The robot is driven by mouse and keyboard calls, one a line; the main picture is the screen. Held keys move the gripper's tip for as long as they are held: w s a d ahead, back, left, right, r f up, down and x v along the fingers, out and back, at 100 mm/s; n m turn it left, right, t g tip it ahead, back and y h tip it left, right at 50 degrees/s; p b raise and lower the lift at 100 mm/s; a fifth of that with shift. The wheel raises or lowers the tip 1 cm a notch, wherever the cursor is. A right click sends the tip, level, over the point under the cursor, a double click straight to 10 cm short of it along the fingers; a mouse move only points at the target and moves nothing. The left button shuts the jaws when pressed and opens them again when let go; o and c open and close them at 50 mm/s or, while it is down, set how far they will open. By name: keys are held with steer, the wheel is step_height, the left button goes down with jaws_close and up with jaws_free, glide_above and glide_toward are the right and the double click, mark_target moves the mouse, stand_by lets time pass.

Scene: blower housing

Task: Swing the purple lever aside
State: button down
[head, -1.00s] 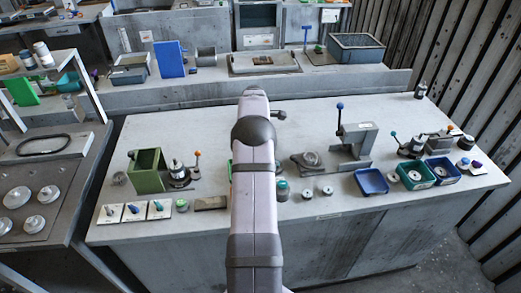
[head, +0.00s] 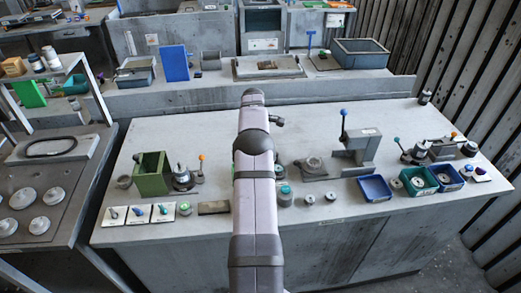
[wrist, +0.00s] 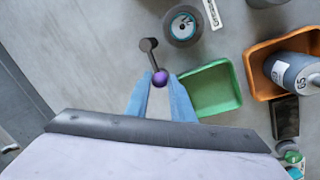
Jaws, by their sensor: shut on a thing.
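The purple lever has a round purple knob (wrist: 160,77) and a dark grey arm (wrist: 151,56) that runs up to a round grey pivot end in the wrist view. My gripper (wrist: 161,82) has its two blue fingers on either side of the knob and is shut on it. The fingertips reach about level with the knob. In the head view my own arm hides my gripper, and I cannot make out this lever there.
In the wrist view a green tray (wrist: 214,90) lies just right of the fingers. An orange bin (wrist: 258,66) holding a grey cylinder (wrist: 297,72) is further right. A dark round part (wrist: 183,25) stands above the lever. Bare bench lies to the left.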

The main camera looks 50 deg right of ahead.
steer(key=c, duration=1.6)
jaws_free()
steer(key=shift+d+r, duration=0.15)
steer(key=shift+s+a+r+b, duration=0.1)
steer(key=shift+a+r+b, duration=0.25)
steer(key=shift+r, duration=0.8)
steer(key=shift+w+a+r+b, duration=0.1)
steer(key=shift+r+b, duration=0.45)
steer(key=shift+r, duration=0.65)
steer(key=shift+s+a+r+b, duration=0.1)
steer(key=shift+a+r+b, duration=0.25)
steer(key=shift+r, duration=0.8)
steer(key=shift+d, duration=0.1)
